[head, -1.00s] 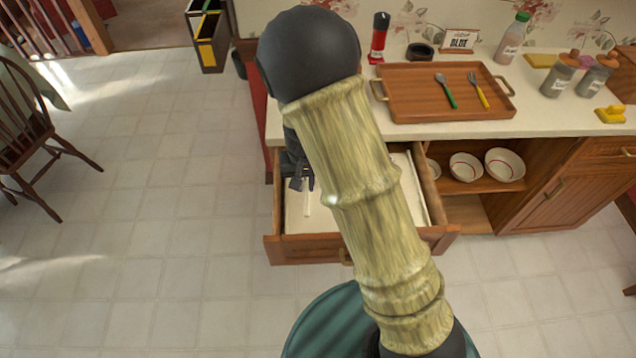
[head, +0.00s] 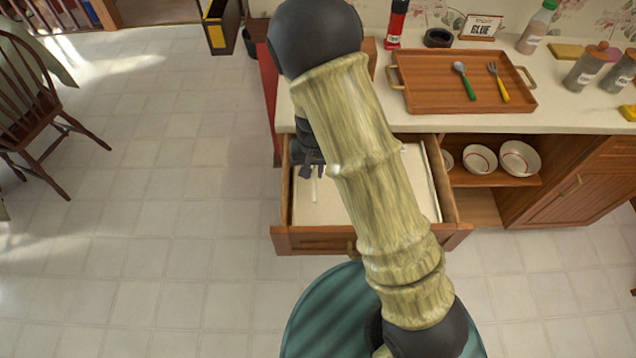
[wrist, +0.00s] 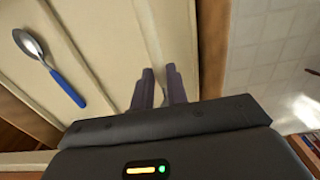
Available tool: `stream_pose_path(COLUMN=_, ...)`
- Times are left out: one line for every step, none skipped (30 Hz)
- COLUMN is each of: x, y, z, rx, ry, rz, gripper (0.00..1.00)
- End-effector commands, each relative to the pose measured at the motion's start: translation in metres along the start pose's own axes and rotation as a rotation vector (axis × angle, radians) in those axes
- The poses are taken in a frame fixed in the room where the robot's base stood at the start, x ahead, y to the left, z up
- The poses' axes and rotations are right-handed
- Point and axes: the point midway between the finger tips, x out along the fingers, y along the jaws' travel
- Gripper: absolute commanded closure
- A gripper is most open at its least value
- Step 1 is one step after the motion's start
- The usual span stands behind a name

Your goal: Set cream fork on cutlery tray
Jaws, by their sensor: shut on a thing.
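My gripper (head: 311,172) is over the open drawer (head: 330,240), at its left side and partly hidden behind my arm. Its fingers (wrist: 158,88) are close together in the wrist view. A thin pale strip, which looks like the cream fork's handle (head: 314,190), hangs just below the fingers in the head view. The fork does not stand out against the cream drawer lining in the wrist view. The wooden cutlery tray (head: 430,103) sits on the counter to the right. A green-handled spoon (head: 465,81) and a yellow-handled fork (head: 498,82) lie on it.
A blue-handled spoon (wrist: 50,70) lies in the drawer. A red-and-black bottle (head: 396,25), a black bowl (head: 438,38) and a glue sign (head: 481,27) stand behind the tray. Jars (head: 587,68) stand to its right. Bowls (head: 480,160) sit on the open shelf below.

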Motion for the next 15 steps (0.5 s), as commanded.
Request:
stream_pose_path(x=0.010, y=0.001, z=0.001, rx=0.000, ry=-0.004, rz=0.001, gripper=1.00)
stream_pose_path(x=0.014, y=0.001, z=0.001, rx=0.001, ry=-0.002, rz=0.002, gripper=1.00)
stream_pose_path(x=0.017, y=0.001, z=0.000, rx=0.002, ry=-0.001, rz=0.001, gripper=1.00)
stream_pose_path(x=0.019, y=0.000, z=0.000, rx=0.001, ry=-0.001, rz=0.000, gripper=1.00)
stream_pose_path(x=0.020, y=0.000, z=0.000, rx=0.000, ry=0.000, rz=0.000, gripper=1.00)
stream_pose_path(x=0.021, y=0.000, z=0.000, rx=-0.001, ry=0.001, rz=-0.001, gripper=1.00)
stream_pose_path(x=0.021, y=0.000, z=0.000, rx=-0.001, ry=0.001, rz=-0.001, gripper=1.00)
stream_pose_path(x=0.020, y=0.000, z=0.000, rx=-0.001, ry=0.001, rz=-0.001, gripper=1.00)
stream_pose_path(x=0.020, y=0.000, z=0.000, rx=-0.001, ry=0.001, rz=-0.001, gripper=1.00)
stream_pose_path(x=0.020, y=0.000, z=0.000, rx=-0.001, ry=0.001, rz=-0.001, gripper=1.00)
stream_pose_path(x=0.020, y=0.000, z=0.000, rx=-0.001, ry=0.001, rz=-0.001, gripper=1.00)
stream_pose_path(x=0.020, y=0.000, z=0.000, rx=-0.001, ry=0.001, rz=-0.001, gripper=1.00)
stream_pose_path(x=0.021, y=0.000, z=0.000, rx=-0.001, ry=0.001, rz=-0.001, gripper=1.00)
stream_pose_path(x=0.022, y=0.000, z=0.000, rx=-0.001, ry=0.001, rz=0.000, gripper=1.00)
stream_pose_path(x=0.025, y=0.000, z=0.000, rx=-0.001, ry=0.000, rz=0.000, gripper=1.00)
